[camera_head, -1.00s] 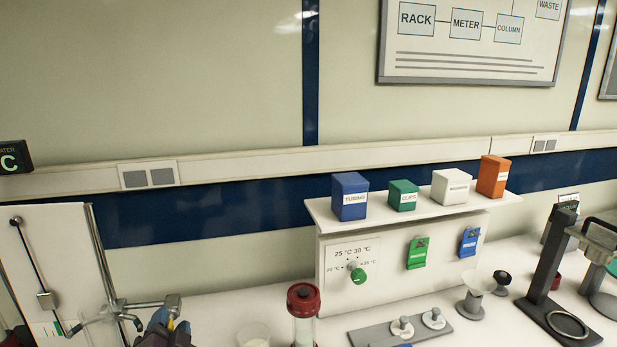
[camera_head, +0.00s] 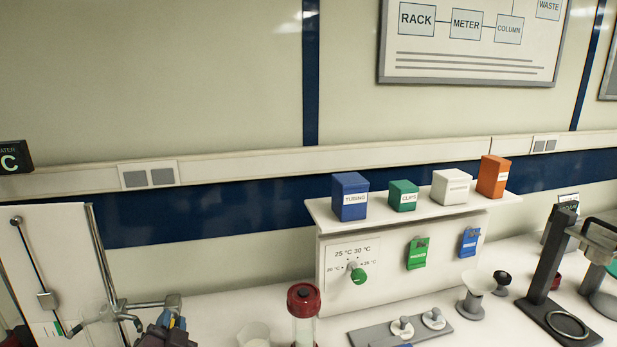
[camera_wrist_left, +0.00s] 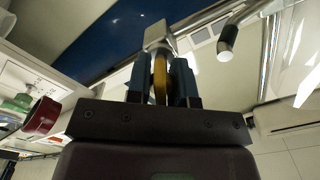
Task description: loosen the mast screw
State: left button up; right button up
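The mast (camera_head: 103,255) is a thin upright metal rod at the left of the head view. A metal clamp (camera_head: 172,302) sits at the end of a rod coming off it. My left gripper (camera_head: 176,322) is just below the clamp at the bottom edge, partly cut off. A yellow part, which looks like the screw, shows beside its blue fingers. In the left wrist view, the yellow part (camera_wrist_left: 160,76) stands edge-on between the two fingers of the left gripper (camera_wrist_left: 160,88). Whether both fingers touch it is not clear. My right gripper is not in view.
A red-capped glass column (camera_head: 303,302) and a white beaker (camera_head: 254,334) stand right of my gripper. A white unit (camera_head: 400,265) with a green knob (camera_head: 358,275) and a shelf of boxes is behind. A grey plate (camera_head: 375,338) lies in front.

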pick_arm(q)
jog(key=o, duration=0.4)
jog(key=shift+a+f, duration=0.1)
jog(key=shift+p+v, duration=0.4)
jog(key=shift+v, duration=0.85)
jog(key=p+v, duration=0.1)
jog(key=v, duration=0.3)
jog(key=shift+s, duration=0.3)
